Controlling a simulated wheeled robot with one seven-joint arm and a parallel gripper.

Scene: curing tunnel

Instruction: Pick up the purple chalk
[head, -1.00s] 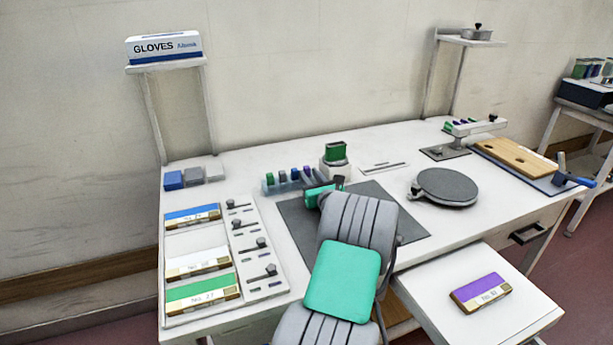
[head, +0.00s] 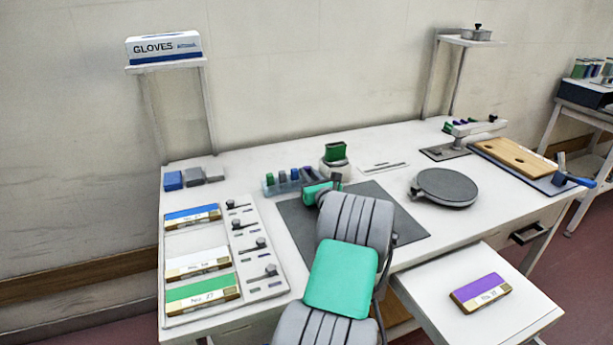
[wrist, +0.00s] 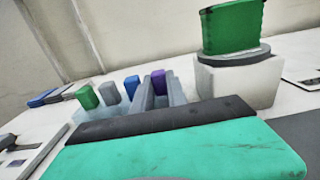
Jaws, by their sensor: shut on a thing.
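The purple chalk (wrist: 159,79) is a short upright stick at the right end of a row of chalks in the wrist view. My gripper (wrist: 160,92) has its two grey fingers either side of it and is shut on it. In the head view my gripper (head: 308,175) is at the right end of the pale blue chalk rack (head: 268,190), and the purple chalk is hidden there. I cannot tell whether the chalk's lower end is still in the rack. Blue (wrist: 132,85), grey (wrist: 109,92) and green (wrist: 87,97) chalks stand to its left.
A white stand (head: 330,172) with a green block (head: 335,153) is close to the right of my gripper. A grey turntable (head: 447,187) is farther right. A tray of labelled boxes (head: 170,240) is at left. A purple-topped box (head: 480,292) lies on the lower surface.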

